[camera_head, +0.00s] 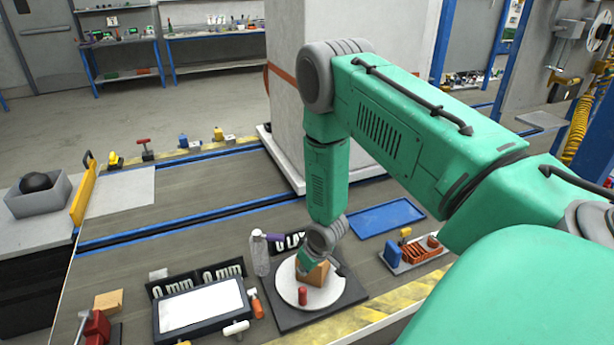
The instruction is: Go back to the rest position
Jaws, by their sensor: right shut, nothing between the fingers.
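My right arm (420,130) comes in from the right, green with grey joints, and bends down to the workbench. My right gripper (312,258) is at its lower end, low over a white round plate (335,294) on a dark square base. It is shut and empty. A brown block (316,276) stands on the plate right at the gripper; the wrist partly hides it, and I cannot tell whether they touch. A small red cylinder (302,296) stands on the plate in front of the block. My left gripper is not in view.
A clear bottle (260,254) stands close left of the plate. A framed white panel (201,305) lies further left. A blue tray (388,217) and a parts tray (415,252) are to the right. A large pale column (290,110) rises behind. The bench's left middle is mostly clear.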

